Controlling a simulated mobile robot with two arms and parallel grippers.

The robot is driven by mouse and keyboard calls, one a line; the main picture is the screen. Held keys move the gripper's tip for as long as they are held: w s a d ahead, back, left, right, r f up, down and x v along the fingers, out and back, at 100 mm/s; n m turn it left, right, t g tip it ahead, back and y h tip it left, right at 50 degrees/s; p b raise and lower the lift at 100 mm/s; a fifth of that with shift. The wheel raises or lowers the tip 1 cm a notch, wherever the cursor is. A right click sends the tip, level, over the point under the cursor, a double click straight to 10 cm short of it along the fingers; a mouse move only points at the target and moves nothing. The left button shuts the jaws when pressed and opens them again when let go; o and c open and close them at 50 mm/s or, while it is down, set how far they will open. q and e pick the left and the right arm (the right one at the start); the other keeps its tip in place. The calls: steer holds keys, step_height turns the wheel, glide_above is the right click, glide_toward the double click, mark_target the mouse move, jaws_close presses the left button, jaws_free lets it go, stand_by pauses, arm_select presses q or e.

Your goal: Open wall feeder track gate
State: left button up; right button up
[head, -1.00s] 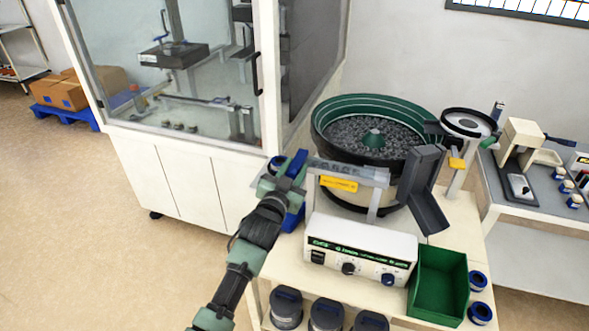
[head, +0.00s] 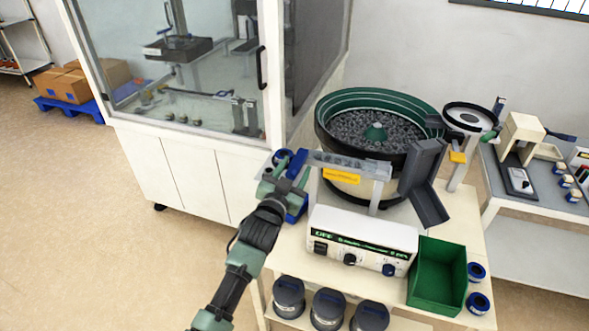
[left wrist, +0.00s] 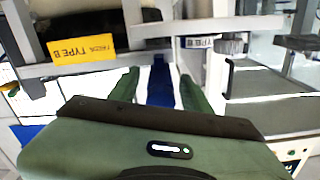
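The feeder track (head: 350,163) is a pale rail running left from the round bowl feeder (head: 336,104), with small parts on it. Its yellow label (head: 341,177) also shows in the left wrist view (left wrist: 80,49). At the track's left end is a blue piece (head: 297,160), possibly the gate; my gripper partly hides it. My left gripper (head: 291,173) is at this end. In the left wrist view its green fingers (left wrist: 158,88) are apart, with a blue strip visible between them and pale gaps at both sides. I cannot tell whether they touch it. My right gripper is not in view.
A white control box (head: 362,241) stands below the track, beside a green bin (head: 437,275). A dark chute (head: 424,185) is right of the bowl. A glass-fronted cabinet (head: 185,170) stands close on the left. The floor at the left is clear.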

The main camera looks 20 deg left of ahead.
arm_select(q)
steer(key=shift+s+r, duration=0.1)
steer(key=shift+s, duration=0.05)
steer(key=shift+s, duration=0.5)
steer(key=s, duration=0.6)
steer(key=shift+s+a+b, duration=0.15)
steer(key=shift+s+b, duration=0.2)
steer(key=shift+s, duration=0.05)
